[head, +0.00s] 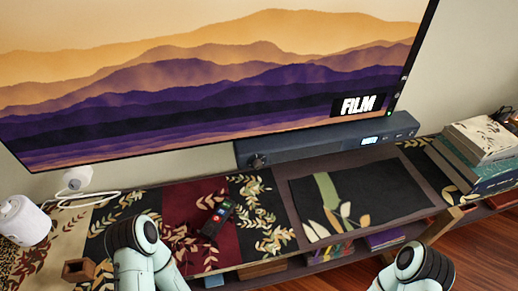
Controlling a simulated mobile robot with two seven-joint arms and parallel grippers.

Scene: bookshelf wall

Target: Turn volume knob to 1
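A dark soundbar (318,143) stands under the screen. A round black knob (258,160) is on the left end of its front face. A small lit display (370,141) is near its right end, too small to read surely. Small buttons sit right of the display. The pointer setting of the knob cannot be told. My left arm shows at the lower left and my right arm at the lower right, both well below the soundbar. Neither gripper is in view, and nothing of mine touches the knob.
A large screen (210,75) hangs above the soundbar. A white cylinder (24,219) is at left, a small brown box (78,270) at lower left, and stacked books (477,165) at right. The shelf before the knob is clear.

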